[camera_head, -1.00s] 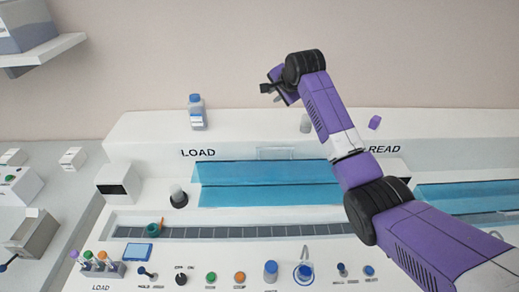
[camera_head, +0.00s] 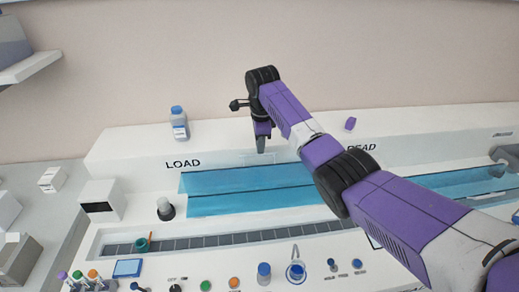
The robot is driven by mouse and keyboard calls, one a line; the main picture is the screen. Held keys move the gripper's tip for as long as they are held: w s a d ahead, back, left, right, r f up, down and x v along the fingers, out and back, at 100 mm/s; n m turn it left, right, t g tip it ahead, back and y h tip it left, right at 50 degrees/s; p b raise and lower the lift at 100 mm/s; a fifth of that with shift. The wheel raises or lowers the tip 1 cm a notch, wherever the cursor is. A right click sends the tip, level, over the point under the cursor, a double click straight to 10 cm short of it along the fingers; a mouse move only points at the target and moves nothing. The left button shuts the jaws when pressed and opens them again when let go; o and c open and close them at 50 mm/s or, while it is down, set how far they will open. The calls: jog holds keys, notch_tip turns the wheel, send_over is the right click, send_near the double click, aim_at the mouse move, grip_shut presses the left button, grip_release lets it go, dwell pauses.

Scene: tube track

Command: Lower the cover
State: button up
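A translucent blue cover (camera_head: 225,192) lies over the LOAD station of the white machine. A thin pale handle (camera_head: 245,158) shows at its back edge, below and beside my gripper. My gripper (camera_head: 261,146) points down at this handle, with its tips close to it. I cannot tell whether they touch it, or whether the fingers are apart. A second blue cover (camera_head: 450,187) at the READ station is partly hidden behind my arm.
A blue-capped bottle (camera_head: 179,124) and a small purple piece (camera_head: 350,124) stand on the machine's back ledge. A dark tube track (camera_head: 215,241) with a teal ring (camera_head: 142,244) runs in front. Knobs, buttons and a tube rack (camera_head: 92,283) line the front panel.

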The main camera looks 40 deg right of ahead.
jog(key=shift+w+d+f, duration=0.1)
jog(key=shift+w+f, duration=0.05)
jog(key=shift+f, duration=0.6)
jog(key=shift+w+d+f, duration=0.1)
jog(key=shift+f, duration=0.65)
jog(key=shift+c, duration=0.2)
grip_shut()
